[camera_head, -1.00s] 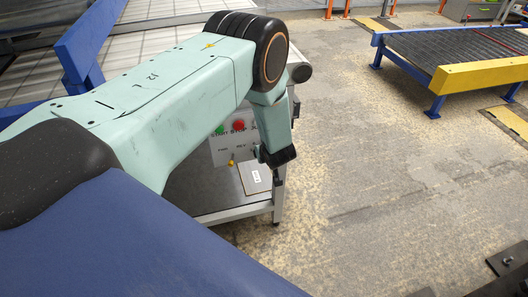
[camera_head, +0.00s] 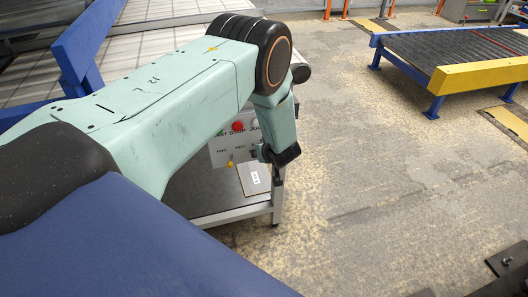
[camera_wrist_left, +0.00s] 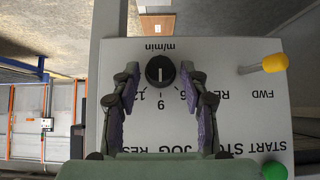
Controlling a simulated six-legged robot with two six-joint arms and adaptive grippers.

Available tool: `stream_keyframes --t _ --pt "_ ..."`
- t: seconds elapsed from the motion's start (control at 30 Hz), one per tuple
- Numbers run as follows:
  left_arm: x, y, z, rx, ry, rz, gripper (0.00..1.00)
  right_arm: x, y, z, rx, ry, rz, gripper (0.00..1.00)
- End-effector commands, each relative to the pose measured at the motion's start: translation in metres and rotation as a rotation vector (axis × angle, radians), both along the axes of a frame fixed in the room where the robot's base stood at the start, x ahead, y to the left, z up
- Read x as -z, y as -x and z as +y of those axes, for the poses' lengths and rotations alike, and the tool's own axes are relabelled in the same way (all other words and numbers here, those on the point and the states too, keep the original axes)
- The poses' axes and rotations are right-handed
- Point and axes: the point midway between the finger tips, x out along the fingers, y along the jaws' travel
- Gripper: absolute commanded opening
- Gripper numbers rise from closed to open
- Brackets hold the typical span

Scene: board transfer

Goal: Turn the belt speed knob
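The belt speed knob (camera_wrist_left: 160,69) is a round black dial with a white mark, set on a pale control panel (camera_wrist_left: 235,55) under an upside-down "m/min" label. My left gripper (camera_wrist_left: 160,74) is open, with one finger on each side of the knob and a small gap visible on both sides. In the head view my left gripper (camera_head: 277,154) is at the right edge of the control panel (camera_head: 221,152), and the knob cannot be made out there. My right gripper is not in view.
The panel carries a yellow-tipped lever (camera_wrist_left: 274,63), a green button (camera_wrist_left: 274,171) and a red button (camera_head: 238,126). A white labelled card or board (camera_head: 254,179) lies on the metal stand below. A dark roller platform (camera_head: 455,55) stands at the right. The floor between is clear.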

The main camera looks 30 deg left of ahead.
Motion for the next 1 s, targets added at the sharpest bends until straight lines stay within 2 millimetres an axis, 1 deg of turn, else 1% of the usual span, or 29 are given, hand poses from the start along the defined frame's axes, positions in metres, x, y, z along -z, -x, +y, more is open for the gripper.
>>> stream_keyframes --t 0.03,0.1,0.47,0.67,1.0 --pt "0.0 0.0 0.0 0.0 0.001 0.001 0.51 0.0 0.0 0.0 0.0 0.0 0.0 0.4" --pt "0.001 0.001 0.0 0.001 0.001 0.002 0.56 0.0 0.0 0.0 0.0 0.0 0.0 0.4" --pt "-0.001 0.003 -0.003 0.002 0.002 0.004 0.56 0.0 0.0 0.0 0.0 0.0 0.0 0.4" --pt "-0.02 0.014 -0.017 0.005 0.001 0.004 0.56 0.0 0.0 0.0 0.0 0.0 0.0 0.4" --pt "-0.064 0.042 -0.05 0.005 0.0 0.003 0.56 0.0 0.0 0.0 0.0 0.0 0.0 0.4"
